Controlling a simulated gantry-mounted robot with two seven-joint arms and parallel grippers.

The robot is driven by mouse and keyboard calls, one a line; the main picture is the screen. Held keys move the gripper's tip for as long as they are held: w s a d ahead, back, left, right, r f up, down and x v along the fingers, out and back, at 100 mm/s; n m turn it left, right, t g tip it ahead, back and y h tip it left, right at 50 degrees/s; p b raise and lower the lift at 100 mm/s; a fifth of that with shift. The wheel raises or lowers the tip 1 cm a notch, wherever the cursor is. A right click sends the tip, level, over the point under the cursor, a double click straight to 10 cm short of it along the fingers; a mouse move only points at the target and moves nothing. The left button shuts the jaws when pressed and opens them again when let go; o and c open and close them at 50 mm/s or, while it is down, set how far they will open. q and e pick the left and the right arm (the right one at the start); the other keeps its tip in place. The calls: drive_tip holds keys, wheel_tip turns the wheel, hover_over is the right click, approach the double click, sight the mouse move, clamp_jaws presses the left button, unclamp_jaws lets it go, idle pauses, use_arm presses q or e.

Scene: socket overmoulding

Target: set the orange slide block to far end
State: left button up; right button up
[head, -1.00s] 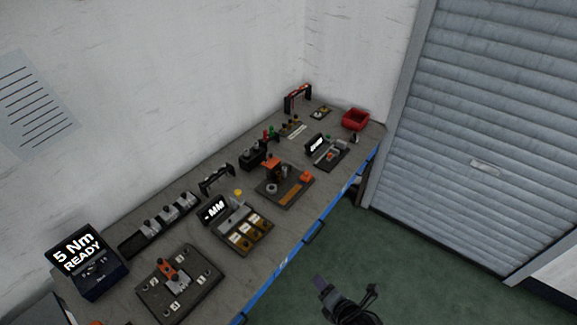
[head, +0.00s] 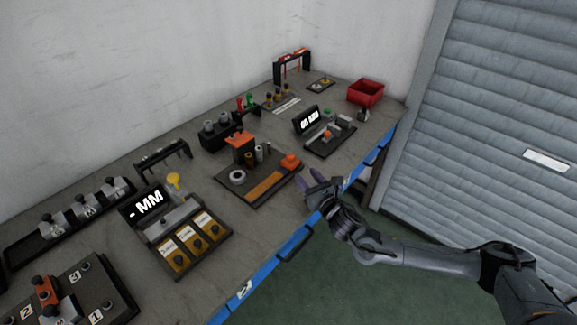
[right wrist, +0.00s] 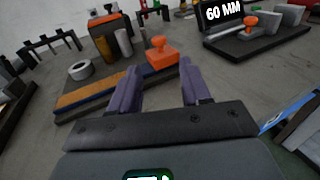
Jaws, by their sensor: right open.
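An orange block with a round knob (head: 291,160) sits at the right end of a dark board (head: 222,180), beyond the end of an orange-brown strip (head: 268,186). It also shows in the right wrist view (right wrist: 160,56), ahead of and between the fingers. My right gripper (head: 318,187) is open and empty, just to the right of the block at the bench's front edge, apart from it. Its purple fingers (right wrist: 158,88) point toward the block in the right wrist view. My left gripper is not in view.
A fixture with a display (head: 307,120) stands behind to the right. An -MM gauge box (head: 150,205) stands to the left. A red bin (head: 366,92) is at the far end.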

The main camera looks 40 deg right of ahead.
sight(292, 157)
drive_tip(key=shift+w+a+f+b, duration=0.15)
drive_tip(key=shift+f+b, duration=0.1)
drive_tip(key=shift+b, duration=0.1)
drive_tip(key=shift+w+r, duration=0.15)
drive_tip(key=shift+w+r+b, duration=0.15)
drive_tip(key=shift+w+b, duration=0.15)
drive_tip(key=shift+w, duration=0.05)
drive_tip(key=w, duration=0.3)
drive_tip(key=w+d+b, duration=0.1)
drive_tip(key=w, duration=0.2)
drive_tip(key=w+d+b, duration=0.1)
drive_tip(key=w, duration=0.2)
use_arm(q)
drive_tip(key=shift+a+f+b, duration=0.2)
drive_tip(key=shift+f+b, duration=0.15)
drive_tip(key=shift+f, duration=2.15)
use_arm(e)
drive_tip(key=shift+w+d+r, duration=0.1)
drive_tip(key=shift+w+d, duration=0.05)
drive_tip(key=shift+w, duration=0.5)
clamp_jaws()
